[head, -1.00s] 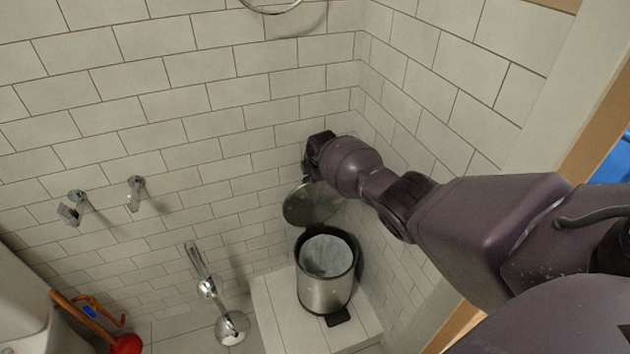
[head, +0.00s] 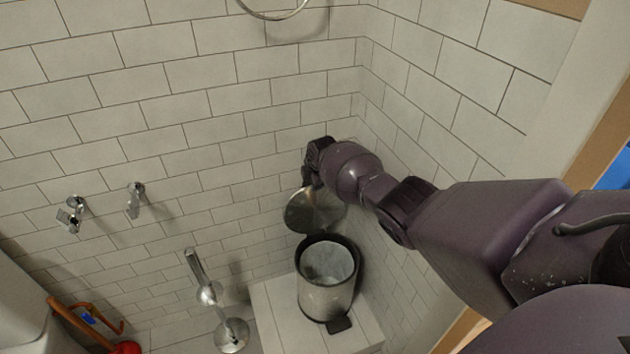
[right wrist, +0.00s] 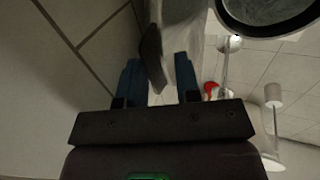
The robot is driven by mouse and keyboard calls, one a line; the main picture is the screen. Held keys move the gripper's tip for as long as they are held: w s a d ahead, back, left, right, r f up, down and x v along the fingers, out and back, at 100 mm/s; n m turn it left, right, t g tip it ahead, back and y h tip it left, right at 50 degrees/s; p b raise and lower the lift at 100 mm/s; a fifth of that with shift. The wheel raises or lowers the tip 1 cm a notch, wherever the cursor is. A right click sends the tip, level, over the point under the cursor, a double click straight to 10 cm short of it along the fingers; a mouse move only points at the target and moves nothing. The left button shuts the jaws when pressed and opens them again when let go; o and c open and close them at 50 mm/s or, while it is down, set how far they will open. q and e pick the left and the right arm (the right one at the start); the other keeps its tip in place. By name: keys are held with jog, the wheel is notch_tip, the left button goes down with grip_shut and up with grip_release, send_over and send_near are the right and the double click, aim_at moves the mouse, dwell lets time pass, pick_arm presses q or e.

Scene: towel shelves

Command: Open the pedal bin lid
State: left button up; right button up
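The pedal bin (head: 326,298) is a brushed steel cylinder with a dark rim and a light liner inside. It stands upright in the corner, with its black pedal (head: 340,325) at the front. Its round lid (head: 318,212) is raised well clear of the opening, tilted up toward the back wall. My right gripper (head: 310,178) is at the lid's upper edge. In the right wrist view its blue fingers (right wrist: 159,82) are spread apart, with a dark-edged plate, apparently the lid (right wrist: 152,50), between them. Contact is unclear. The bin's open mouth (right wrist: 262,15) shows there too. My left gripper is out of view.
The bin stands on a tiled ledge (head: 277,312) against tiled walls close behind and to the right. A chrome brush stand (head: 231,334) is left of it. A red plunger (head: 127,347) is at lower left, and wall fittings (head: 72,214) are at left.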

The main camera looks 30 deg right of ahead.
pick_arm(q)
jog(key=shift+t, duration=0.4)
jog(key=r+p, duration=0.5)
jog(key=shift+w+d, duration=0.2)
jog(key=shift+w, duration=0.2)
pick_arm(e)
jog(key=v, duration=1)
jog(key=shift+s+r, duration=0.15)
jog(key=shift+r, duration=0.15)
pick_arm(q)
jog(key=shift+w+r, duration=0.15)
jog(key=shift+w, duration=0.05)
